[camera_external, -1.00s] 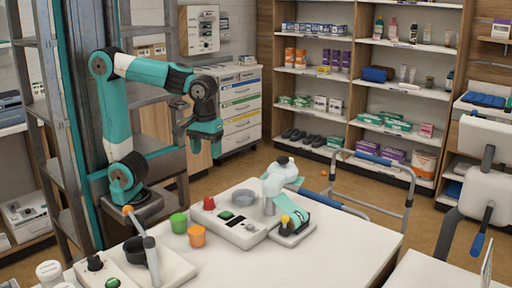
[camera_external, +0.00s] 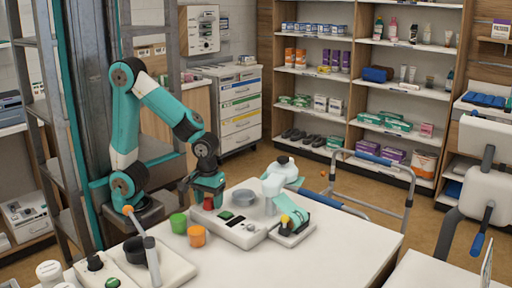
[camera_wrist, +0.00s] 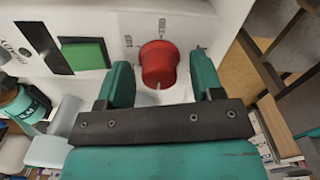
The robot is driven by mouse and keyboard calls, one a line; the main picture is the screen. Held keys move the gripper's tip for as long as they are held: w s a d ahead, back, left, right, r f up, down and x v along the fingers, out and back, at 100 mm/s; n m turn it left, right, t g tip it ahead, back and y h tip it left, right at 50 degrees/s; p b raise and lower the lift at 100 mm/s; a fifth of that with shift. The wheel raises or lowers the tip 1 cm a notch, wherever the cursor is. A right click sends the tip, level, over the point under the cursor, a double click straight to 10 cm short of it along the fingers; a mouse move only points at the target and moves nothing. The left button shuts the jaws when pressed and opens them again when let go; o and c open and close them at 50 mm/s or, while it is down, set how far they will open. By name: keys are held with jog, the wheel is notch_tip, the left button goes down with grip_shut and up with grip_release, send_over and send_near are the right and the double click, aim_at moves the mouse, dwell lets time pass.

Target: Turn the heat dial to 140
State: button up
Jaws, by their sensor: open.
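The red dial (camera_wrist: 158,64) sits on the face of a white device (camera_external: 252,236). In the wrist view it lies between the two teal fingers of my gripper (camera_wrist: 163,78), with a visible space on each side. Small printed marks stand beside the dial, too small to read surely, and a pale line shows at its near edge. In the external view my gripper (camera_external: 208,197) points down over the device's left end, and the red dial (camera_external: 208,204) is partly hidden by it. My gripper is open and holds nothing.
A green button (camera_wrist: 85,55) with a black strip is beside the dial. Green (camera_external: 178,223) and orange (camera_external: 197,236) cups stand close on the table's left. The table's right (camera_external: 340,250) is clear.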

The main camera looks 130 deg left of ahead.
jog(key=shift+f, duration=0.2)
jog(key=c, duration=0.9)
jog(key=shift+r+m, duration=0.1)
jog(key=shift+m, duration=0.2)
jog(key=shift+r+m+p, duration=0.1)
jog(key=shift+m+p, duration=0.7)
jog(key=shift+p, duration=0.05)
jog(key=m+p, duration=0.2)
jog(key=m, duration=0.1)
jog(key=shift+m, duration=0.4)
jog(key=m+p, duration=0.2)
jog(key=m, duration=0.3)
jog(key=shift+w+m+p, duration=0.1)
jog(key=shift+m+p, duration=0.2)
jog(key=shift+p, duration=0.1)
